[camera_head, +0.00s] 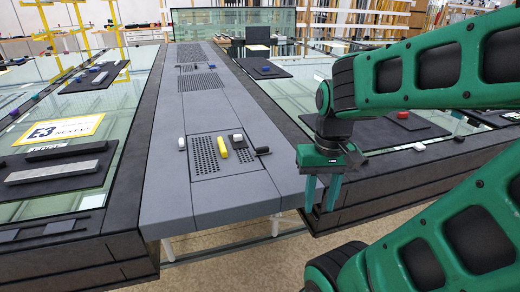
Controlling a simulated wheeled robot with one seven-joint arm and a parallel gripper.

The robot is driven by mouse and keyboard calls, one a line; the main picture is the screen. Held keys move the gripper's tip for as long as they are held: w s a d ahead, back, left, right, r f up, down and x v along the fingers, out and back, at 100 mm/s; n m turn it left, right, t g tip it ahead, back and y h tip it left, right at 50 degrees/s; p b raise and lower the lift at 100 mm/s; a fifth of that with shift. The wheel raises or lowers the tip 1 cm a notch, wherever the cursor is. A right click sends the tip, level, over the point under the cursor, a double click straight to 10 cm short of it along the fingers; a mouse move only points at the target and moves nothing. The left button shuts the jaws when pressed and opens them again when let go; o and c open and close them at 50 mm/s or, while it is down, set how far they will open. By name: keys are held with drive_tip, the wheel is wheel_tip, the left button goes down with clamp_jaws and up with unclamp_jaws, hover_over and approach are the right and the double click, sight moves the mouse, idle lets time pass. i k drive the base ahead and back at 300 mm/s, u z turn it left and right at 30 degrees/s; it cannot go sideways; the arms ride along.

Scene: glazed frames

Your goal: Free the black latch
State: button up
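A small dark piece, which looks like the black latch (262,151), lies at the right edge of the perforated patch on the grey central strip. A yellow bar (222,147) and a white piece (237,138) are to its left. My gripper (322,202) points down, to the right of and nearer than the dark piece, by the edge of the right glazed frame. Its two green fingers are apart with nothing visible between them. How the latch is fastened is too small to tell.
The grey strip (165,190) runs away between two dark-edged glass panels. Another white piece (182,143) sits left of the perforations. A black mat with a red block (403,115) lies behind my gripper. A grey bar (55,172) lies on the left panel.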

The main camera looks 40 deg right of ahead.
sight(265, 151)
drive_tip(key=u, duration=0.8)
drive_tip(key=k, duration=1.5)
drive_tip(key=z, duration=0.85)
drive_tip(key=i, duration=1.25)
drive_tip(key=u, duration=0.05)
